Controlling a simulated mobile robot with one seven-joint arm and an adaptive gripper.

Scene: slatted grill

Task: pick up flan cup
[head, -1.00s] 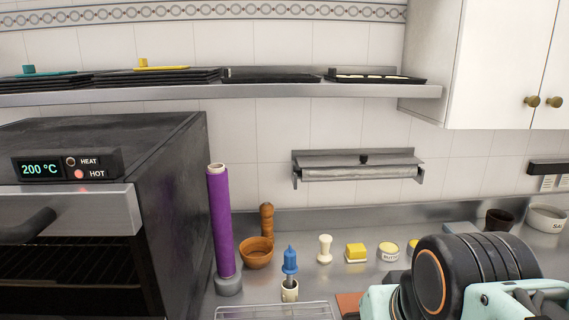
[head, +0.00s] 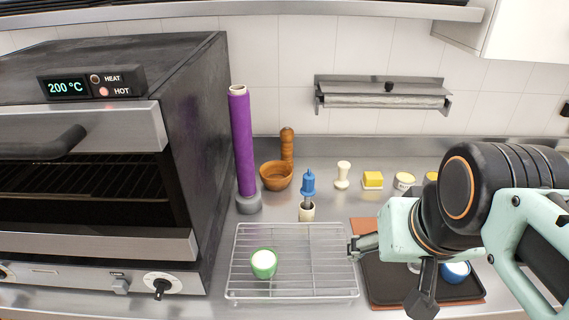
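A green cup with a white top (head: 264,263) stands on the wire cooling rack (head: 330,228) in the head view. A blue cup with a pale top (head: 456,271) sits on the dark tray (head: 385,283), right of the rack. Another pale cup (head: 413,267) on the tray is mostly hidden behind my gripper. I cannot tell for sure which of these is the flan cup. My gripper (head: 392,272) is over the left part of the tray, near the rack's right edge. Its two fingers are spread apart, with nothing seen between them.
The oven (head: 100,160) reads 200 °C and HOT at the left. A purple roll (head: 243,145), a wooden bowl (head: 276,176), a small holder with a blue-handled tool (head: 308,190) and butter containers (head: 404,181) line the back. The rack's right half is clear.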

